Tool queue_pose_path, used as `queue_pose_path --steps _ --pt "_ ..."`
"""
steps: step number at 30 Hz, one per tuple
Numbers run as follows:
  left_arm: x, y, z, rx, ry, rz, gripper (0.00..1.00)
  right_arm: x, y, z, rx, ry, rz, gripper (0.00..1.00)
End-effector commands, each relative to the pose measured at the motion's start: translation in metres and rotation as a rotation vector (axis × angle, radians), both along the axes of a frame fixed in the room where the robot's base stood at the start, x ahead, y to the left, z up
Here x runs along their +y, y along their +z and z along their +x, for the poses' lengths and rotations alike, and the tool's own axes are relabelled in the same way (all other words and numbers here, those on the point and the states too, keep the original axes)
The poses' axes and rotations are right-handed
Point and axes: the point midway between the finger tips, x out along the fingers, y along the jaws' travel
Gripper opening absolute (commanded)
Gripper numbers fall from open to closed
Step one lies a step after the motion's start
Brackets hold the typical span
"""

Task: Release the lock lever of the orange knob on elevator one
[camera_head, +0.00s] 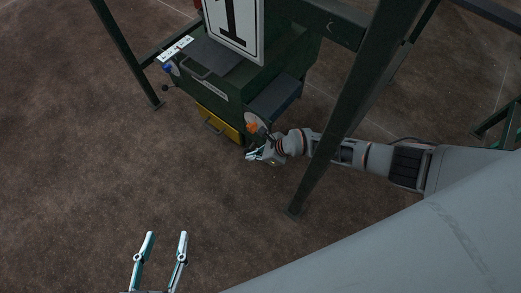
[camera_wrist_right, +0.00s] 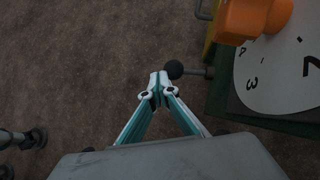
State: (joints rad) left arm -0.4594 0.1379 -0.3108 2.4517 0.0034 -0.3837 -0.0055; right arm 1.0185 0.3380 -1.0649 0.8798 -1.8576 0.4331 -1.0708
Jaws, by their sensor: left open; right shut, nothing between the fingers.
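The orange knob (camera_head: 252,127) sits on a white round dial on the side of the green elevator marked 1 (camera_head: 232,20). In the right wrist view the orange knob (camera_wrist_right: 250,18) and the numbered dial (camera_wrist_right: 278,75) are at the upper right. A lever with a round dark ball end (camera_wrist_right: 175,69) sticks out left from beside the dial. My right gripper (camera_wrist_right: 159,75) is shut and empty, its tips beside the ball, contact unclear. In the head view my right gripper (camera_head: 252,157) is just below the knob. My left gripper (camera_head: 167,236) is open and empty, low in the picture.
A dark green frame leg (camera_head: 350,110) crosses in front of my right arm. Another leg (camera_head: 127,55) stands at the left. A yellow drawer (camera_head: 217,124) with a handle is on the elevator's lower front. The brown floor at left and centre is clear.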

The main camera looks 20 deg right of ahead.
Motion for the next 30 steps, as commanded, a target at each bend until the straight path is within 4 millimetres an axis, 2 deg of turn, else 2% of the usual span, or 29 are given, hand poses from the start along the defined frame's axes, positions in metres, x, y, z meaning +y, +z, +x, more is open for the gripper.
queue_pose_path --steps 5,20,30 --pt "0.000 0.001 0.000 -0.001 0.000 0.001 0.43 0.006 0.000 0.001 -0.001 0.004 0.001 0.00" --pt "0.000 -0.001 -0.003 0.006 -0.004 0.001 0.43 0.005 0.001 0.000 0.000 0.003 0.000 0.00" --pt "0.000 0.000 -0.001 0.002 -0.002 0.001 0.43 -0.011 0.023 -0.011 -0.002 0.007 -0.002 0.00"
